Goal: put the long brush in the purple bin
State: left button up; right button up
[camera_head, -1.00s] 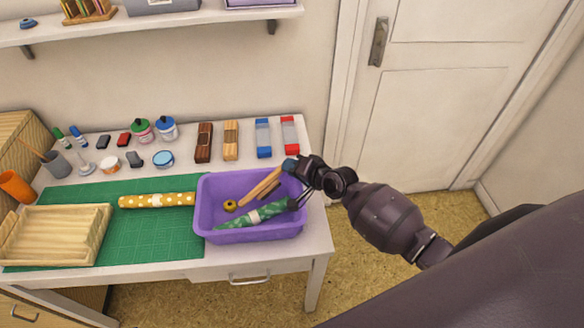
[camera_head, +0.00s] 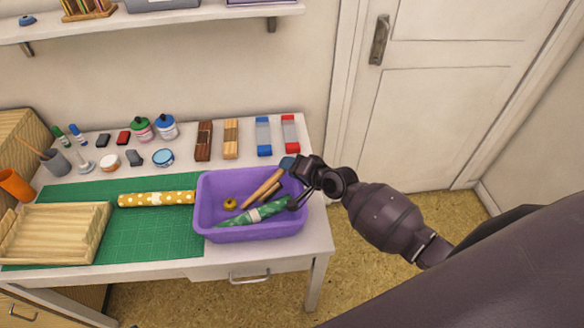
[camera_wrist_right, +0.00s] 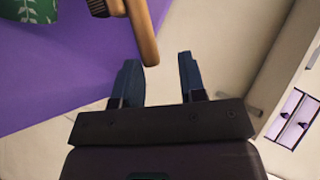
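The purple bin (camera_head: 250,232) stands on the table at the right end of the green mat. A long wooden handle (camera_head: 261,189), which appears to be the long brush, lies slanted inside the bin. In the right wrist view the rounded end of this handle (camera_wrist_right: 141,30) is just beyond the fingertips, not between them. My right gripper (camera_head: 288,163) is over the bin's right back corner; in the right wrist view its two blue fingers (camera_wrist_right: 158,65) are apart and empty. My left gripper is not in view.
The bin also holds a green patterned roll (camera_head: 253,214), a small yellow ring (camera_head: 230,204) and a shorter brush (camera_wrist_right: 97,8). A yellow dotted roll (camera_head: 157,199) lies left of it. A wooden tray (camera_head: 55,235) is at the left. Jars and stampers line the back.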

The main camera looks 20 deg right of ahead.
jog(key=shift+s+d+f, duration=0.1)
jog(key=shift+f, duration=0.25)
jog(key=r+p+v, duration=0.1)
jog(key=v, duration=1.1)
jog(key=s+f+n+h, duration=0.3)
jog(key=s+f+n, duration=0.1)
jog(key=s, duration=0.4)
jog(key=s+f+n+h, duration=0.3)
jog(key=s+f+n, duration=0.1)
jog(key=s, duration=0.4)
jog(key=shift+f+n+g, duration=0.3)
jog(key=shift+f+n, duration=0.05)
jog(key=shift+n, duration=0.15)
jog(key=shift+w+d, duration=0.1)
jog(key=shift+d, duration=0.05)
